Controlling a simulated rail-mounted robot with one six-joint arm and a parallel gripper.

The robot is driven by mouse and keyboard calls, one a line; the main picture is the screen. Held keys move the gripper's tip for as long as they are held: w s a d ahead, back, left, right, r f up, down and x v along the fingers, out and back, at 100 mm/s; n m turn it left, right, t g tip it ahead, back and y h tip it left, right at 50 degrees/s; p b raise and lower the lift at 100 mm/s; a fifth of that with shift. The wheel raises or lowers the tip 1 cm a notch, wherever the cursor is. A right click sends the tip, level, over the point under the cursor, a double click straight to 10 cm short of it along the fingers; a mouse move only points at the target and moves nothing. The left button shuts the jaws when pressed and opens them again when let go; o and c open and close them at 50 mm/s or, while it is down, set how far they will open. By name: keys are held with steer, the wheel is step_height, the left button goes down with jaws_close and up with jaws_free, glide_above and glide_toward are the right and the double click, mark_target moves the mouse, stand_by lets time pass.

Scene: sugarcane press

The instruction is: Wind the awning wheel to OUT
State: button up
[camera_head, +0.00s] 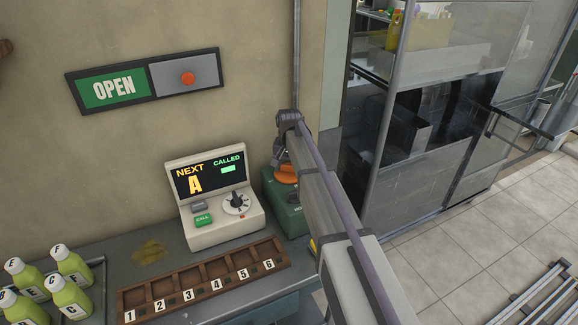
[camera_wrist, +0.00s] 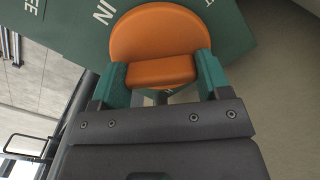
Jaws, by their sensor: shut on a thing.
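The orange wheel (camera_wrist: 160,32) sits on a green panel (camera_wrist: 228,20) in the wrist view, with a raised orange bar across it. The lettering "IN" is to its left and a letter "T" shows at the top right; other marks are cut off or hidden. My gripper (camera_wrist: 163,73) is shut on the wheel's bar, one green finger on each side. In the head view my gripper (camera_head: 279,160) is at the orange wheel (camera_head: 285,174) on the green box (camera_head: 290,212), partly hidden behind my arm. I cannot tell which mark the wheel points to.
A beige call machine (camera_head: 217,203) with a dial stands left of the green box. In front is a numbered wooden tray (camera_head: 205,281). Several green bottles (camera_head: 68,297) stand at the far left. An OPEN sign (camera_head: 114,88) hangs on the wall. A metal cabinet (camera_head: 425,150) stands right.

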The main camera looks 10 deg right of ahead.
steer(key=n, duration=0.4)
steer(key=shift+n, duration=0.3)
steer(key=n, duration=0.4)
steer(key=shift+n, duration=0.3)
steer(key=n, duration=0.4)
steer(key=shift+n, duration=0.3)
steer(key=n, duration=1.3)
steer(key=shift+n, duration=0.3)
steer(key=n, duration=0.4)
steer(key=shift+n, duration=2.1)
